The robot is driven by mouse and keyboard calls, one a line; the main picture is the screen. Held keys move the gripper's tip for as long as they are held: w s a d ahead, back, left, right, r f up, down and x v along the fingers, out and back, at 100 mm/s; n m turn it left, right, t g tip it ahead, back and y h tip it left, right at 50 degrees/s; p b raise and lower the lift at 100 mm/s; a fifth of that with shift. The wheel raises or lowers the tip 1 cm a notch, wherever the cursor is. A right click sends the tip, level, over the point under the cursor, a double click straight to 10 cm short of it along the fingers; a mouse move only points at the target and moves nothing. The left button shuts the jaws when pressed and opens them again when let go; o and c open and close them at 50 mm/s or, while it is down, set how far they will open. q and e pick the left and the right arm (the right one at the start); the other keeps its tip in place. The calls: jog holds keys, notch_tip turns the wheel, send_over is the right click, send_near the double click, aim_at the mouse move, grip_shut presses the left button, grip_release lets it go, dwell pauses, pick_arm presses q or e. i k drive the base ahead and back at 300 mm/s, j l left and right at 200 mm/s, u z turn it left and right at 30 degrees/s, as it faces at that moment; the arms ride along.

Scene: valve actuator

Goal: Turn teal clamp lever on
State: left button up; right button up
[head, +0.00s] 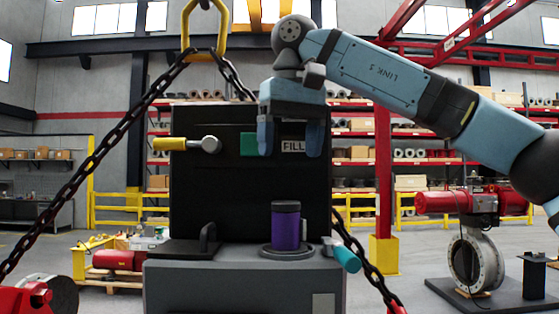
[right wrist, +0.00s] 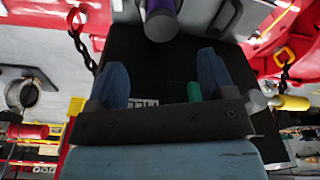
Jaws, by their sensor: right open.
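The teal clamp lever (head: 345,256) sticks out at the right side of the grey base, beside the purple cylinder, its handle slanting down to the right. I cannot make it out in the right wrist view. My right gripper (head: 290,153) is open and empty, fingers pointing down, in front of the black panel at the FILL label, above and left of the lever. It also shows open in the right wrist view (right wrist: 162,65). My left gripper is not in view.
A purple cylinder (head: 286,228) stands on the grey base (head: 220,285) below my gripper. A green block (head: 248,144) and yellow-handled lever (head: 172,144) are on the black panel (head: 220,185). Chains (head: 100,150) hang on both sides. A red-actuated valve (head: 475,262) stands at right.

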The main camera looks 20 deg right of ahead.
aim_at(333, 249)
jog(key=k, duration=1)
